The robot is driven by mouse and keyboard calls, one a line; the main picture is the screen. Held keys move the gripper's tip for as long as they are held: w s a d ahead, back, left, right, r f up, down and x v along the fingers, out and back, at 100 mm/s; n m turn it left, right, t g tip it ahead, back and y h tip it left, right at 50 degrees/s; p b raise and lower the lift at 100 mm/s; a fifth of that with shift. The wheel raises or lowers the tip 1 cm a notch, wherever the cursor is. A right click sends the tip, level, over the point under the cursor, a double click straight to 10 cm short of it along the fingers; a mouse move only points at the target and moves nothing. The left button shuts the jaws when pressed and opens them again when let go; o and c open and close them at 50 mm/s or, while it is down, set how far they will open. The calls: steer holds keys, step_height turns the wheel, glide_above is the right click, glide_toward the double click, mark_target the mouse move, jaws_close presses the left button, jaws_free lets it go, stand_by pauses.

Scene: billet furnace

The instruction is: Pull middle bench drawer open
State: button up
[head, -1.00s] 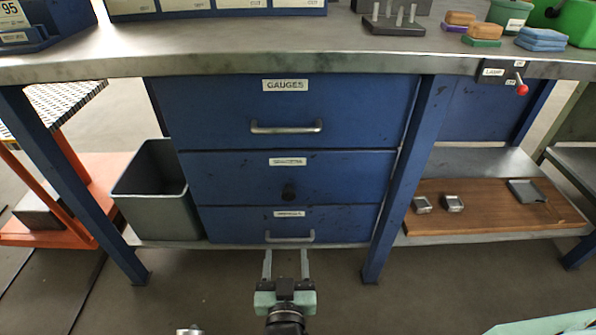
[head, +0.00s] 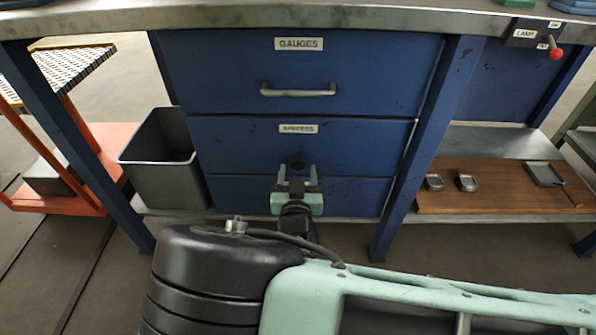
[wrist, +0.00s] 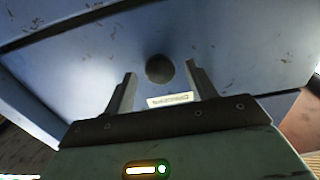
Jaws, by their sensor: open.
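The middle drawer (head: 231,134) of the blue bench is closed, its front flush with the drawers above and below. It has a small white label and a dark round knob (head: 297,160), which also shows in the wrist view (wrist: 159,68). My gripper (head: 297,174) is open and empty in front of this drawer, at about the knob's height. In the wrist view the knob appears between the two fingertips (wrist: 160,75), roughly centred. I cannot tell whether the tips reach past it; no contact shows.
The top drawer (head: 215,75), labelled GAUGES, has a bar handle (head: 298,92). My gripper partly hides the bottom drawer (head: 359,194). A grey bin (head: 160,185) stands left of the drawers, and a bench leg (head: 428,140) stands right. A lamp switch (head: 540,34) is on the bench edge.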

steer(key=shift+w, duration=0.9)
